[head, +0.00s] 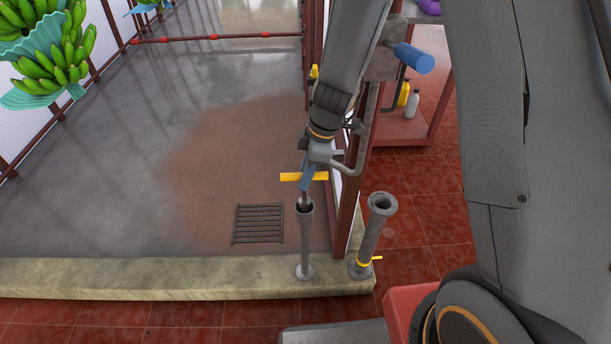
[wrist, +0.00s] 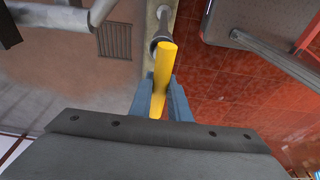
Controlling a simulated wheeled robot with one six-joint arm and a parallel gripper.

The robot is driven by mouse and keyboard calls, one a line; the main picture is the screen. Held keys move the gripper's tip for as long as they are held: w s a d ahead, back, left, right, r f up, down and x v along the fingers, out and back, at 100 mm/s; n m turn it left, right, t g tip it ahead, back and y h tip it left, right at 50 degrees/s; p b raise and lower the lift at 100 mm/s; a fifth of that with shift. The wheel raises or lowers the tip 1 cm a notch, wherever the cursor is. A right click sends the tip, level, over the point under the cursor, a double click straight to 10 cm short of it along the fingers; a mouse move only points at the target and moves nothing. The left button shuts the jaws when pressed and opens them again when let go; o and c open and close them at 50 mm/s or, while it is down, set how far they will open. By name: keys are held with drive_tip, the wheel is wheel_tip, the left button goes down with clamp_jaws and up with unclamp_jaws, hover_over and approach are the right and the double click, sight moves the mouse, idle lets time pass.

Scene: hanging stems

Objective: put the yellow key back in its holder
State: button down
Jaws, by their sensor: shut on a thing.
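The yellow key has a yellow crossbar (head: 289,177) and a dark metal shaft pointing down. My gripper (head: 309,180) is shut on the crossbar. In the wrist view the yellow key (wrist: 165,62) lies between the two blue fingers of my gripper (wrist: 160,97). A grey upright tube (head: 305,245) with an open top stands on the kerb directly below the key. The shaft's lower end shows at the tube's mouth; I cannot tell how deep it sits. The tube also shows beyond the key in the wrist view (wrist: 161,28).
A second grey pipe (head: 374,232) with a flared open top and a small yellow handle at its base stands close on the right. A red-brown post (head: 348,205) rises just behind. A floor grate (head: 258,223) lies to the left. Banana bunches (head: 50,50) hang at upper left.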

sight(305, 199)
drive_tip(key=shift+d+b+x, duration=0.25)
drive_tip(key=shift+b+x, duration=0.7)
drive_tip(key=shift+b, duration=0.3)
drive_tip(key=shift+d+b+x, duration=0.2)
drive_tip(key=shift+b+x, duration=0.75)
drive_tip(key=shift+b, duration=0.3)
idle(0.3)
drive_tip(key=shift+b+x, duration=0.8)
drive_tip(key=shift+b, duration=0.65)
idle(1.3)
drive_tip(key=c, duration=1.2)
unclamp_jaws()
drive_tip(key=shift+d, duration=0.2)
drive_tip(key=shift+a+r+p+v, duration=0.1)
drive_tip(key=shift+a+p+v, duration=0.25)
drive_tip(key=shift+p+v, duration=0.85)
drive_tip(key=shift+a+r+p+v, duration=0.1)
drive_tip(key=shift+a+p+v, duration=0.2)
drive_tip(key=shift+p+v, duration=0.85)
drive_tip(key=shift+a+r+p+v, duration=0.1)
drive_tip(key=shift+a+p+v, duration=0.35)
drive_tip(key=shift+v, duration=1.35)
drive_tip(key=shift+d+f, duration=0.1)
